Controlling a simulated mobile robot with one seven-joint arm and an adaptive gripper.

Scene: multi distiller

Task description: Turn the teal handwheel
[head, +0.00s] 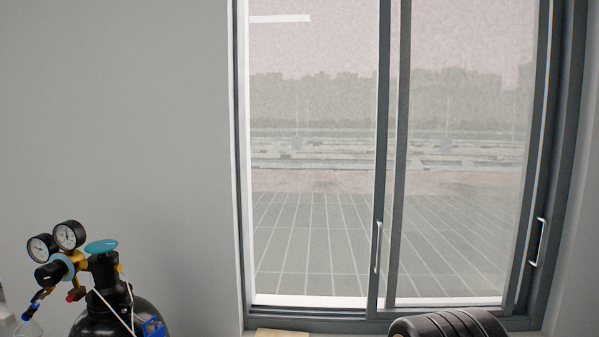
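The teal handwheel (101,246) is a flat disc on top of a black valve body, at the lower left of the head view. It sits above a dark gas cylinder (104,319), whose lower part is cut off by the bottom edge. A brass regulator with two round gauges (69,235) is attached on the left of the valve. Nothing touches the handwheel. My gripper is not in view.
A grey wall (130,110) stands behind the cylinder. A sliding window (310,200) with dark frames fills the right side. A black ribbed rounded object (450,324) shows at the bottom right. The space around the handwheel's top looks free.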

